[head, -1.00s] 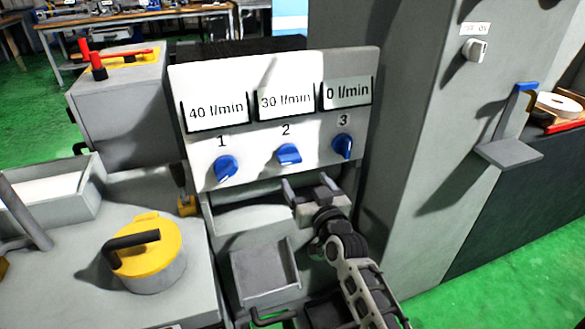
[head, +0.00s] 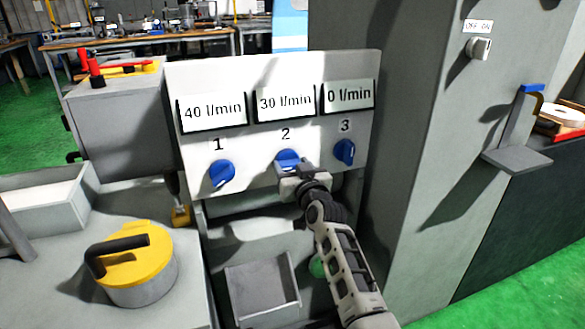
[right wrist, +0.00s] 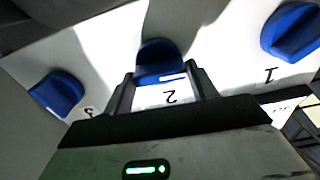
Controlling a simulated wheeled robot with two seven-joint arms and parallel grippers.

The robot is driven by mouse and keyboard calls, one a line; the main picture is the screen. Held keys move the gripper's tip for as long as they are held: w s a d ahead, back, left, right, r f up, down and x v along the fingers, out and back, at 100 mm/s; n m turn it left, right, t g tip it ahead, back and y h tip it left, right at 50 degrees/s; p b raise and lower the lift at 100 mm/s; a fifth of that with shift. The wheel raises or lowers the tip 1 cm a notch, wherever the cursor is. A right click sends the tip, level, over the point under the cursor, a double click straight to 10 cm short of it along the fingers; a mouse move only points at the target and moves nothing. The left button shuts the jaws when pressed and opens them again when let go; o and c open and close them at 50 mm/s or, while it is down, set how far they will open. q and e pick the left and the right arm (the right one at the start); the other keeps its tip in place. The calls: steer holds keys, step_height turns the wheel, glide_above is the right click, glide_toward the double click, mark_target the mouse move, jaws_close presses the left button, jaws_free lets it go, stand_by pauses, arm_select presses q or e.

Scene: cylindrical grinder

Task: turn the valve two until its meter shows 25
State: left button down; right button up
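Valve two is a blue knob (head: 288,158) under the number 2 on the white panel. Its meter (head: 286,102) reads 30 l/min. My right gripper (head: 290,170) is at this knob, just below it in the head view. In the right wrist view the two fingers (right wrist: 160,84) are apart, with the blue knob (right wrist: 160,58) between and just beyond their tips. I cannot see contact with the knob. My left gripper is not in view.
Valve one (head: 221,173) with meter 40 l/min (head: 212,111) is to the left. Valve three (head: 345,151) with meter 0 l/min (head: 348,95) is close on the right. A grey cabinet wall (head: 410,150) stands right of the panel. A yellow-lidded pot (head: 140,265) is at lower left.

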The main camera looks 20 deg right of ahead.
steer(key=c, duration=0.4)
steer(key=shift+r+m+p, duration=0.1)
steer(key=shift+m+p, duration=0.3)
steer(key=shift+m, duration=0.3)
steer(key=shift+c, duration=0.2)
steer(key=shift+m, duration=0.8)
steer(key=o, duration=1)
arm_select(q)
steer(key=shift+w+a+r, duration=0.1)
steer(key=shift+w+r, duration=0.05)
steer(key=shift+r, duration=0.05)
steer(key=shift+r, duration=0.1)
arm_select(e)
steer(key=shift+s, duration=0.1)
